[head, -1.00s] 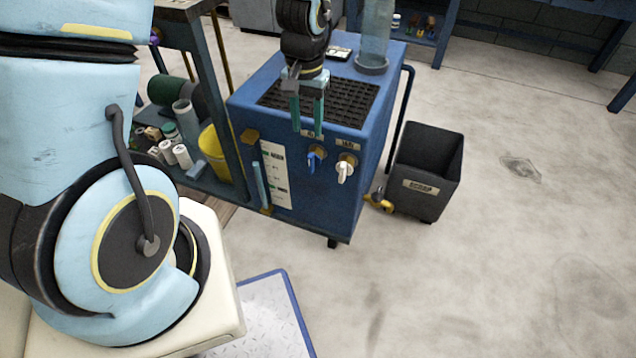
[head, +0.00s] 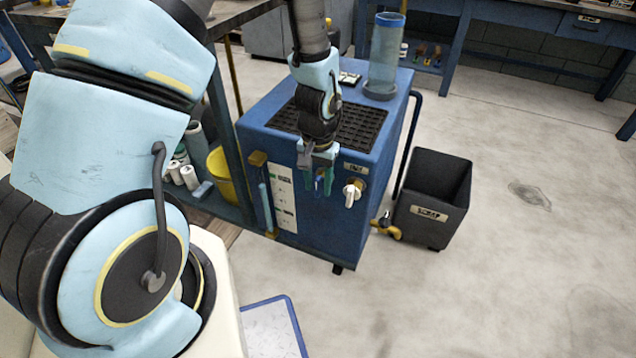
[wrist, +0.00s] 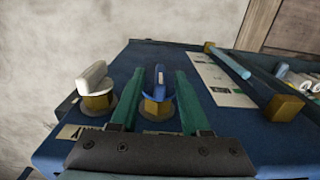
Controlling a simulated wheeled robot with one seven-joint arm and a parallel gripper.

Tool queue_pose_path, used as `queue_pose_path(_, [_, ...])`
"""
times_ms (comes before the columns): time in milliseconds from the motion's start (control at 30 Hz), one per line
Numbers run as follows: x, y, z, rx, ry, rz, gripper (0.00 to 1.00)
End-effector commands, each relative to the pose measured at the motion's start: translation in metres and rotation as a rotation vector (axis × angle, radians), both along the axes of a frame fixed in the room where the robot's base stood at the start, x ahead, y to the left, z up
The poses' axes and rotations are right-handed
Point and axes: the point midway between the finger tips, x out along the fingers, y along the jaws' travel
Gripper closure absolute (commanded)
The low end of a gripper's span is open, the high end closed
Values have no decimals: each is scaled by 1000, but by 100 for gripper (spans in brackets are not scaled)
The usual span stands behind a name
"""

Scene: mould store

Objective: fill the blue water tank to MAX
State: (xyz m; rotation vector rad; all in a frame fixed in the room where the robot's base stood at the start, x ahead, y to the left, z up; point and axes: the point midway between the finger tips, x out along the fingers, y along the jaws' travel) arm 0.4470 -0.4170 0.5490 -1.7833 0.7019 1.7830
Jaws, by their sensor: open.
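The blue water tank (head: 340,235) is a box with a black grating on top. Its front carries a blue tap handle (wrist: 160,80) and a white tap handle (head: 352,192), which also shows in the wrist view (wrist: 92,76). A sight tube (head: 266,208) stands beside a white scale plate (head: 284,200); I cannot read the water level. My gripper (head: 319,181) is open at the front face. In the wrist view its green fingers (wrist: 155,98) stand either side of the blue handle, with gaps visible. In the head view the gripper mostly hides that handle.
A black bin (head: 430,213) stands on the floor right of the tank, near a yellow drain tap (head: 386,228). A clear blue-rimmed cylinder (head: 384,62) stands on the tank top. A shelf with a yellow bucket (head: 221,173) is at left. The floor at right is clear.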

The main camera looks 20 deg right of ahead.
Motion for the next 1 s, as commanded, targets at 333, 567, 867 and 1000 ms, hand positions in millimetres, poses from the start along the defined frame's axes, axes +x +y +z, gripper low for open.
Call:
queue_pose_path(333, [0,0,0,0,0,0,75])
queue_pose_path(567, [0,0,0,0,0,0,100])
queue_pose_path(867, [0,0,0,0,0,0,100])
queue_pose_path(1000, [0,0,0,2,-1,-1,100])
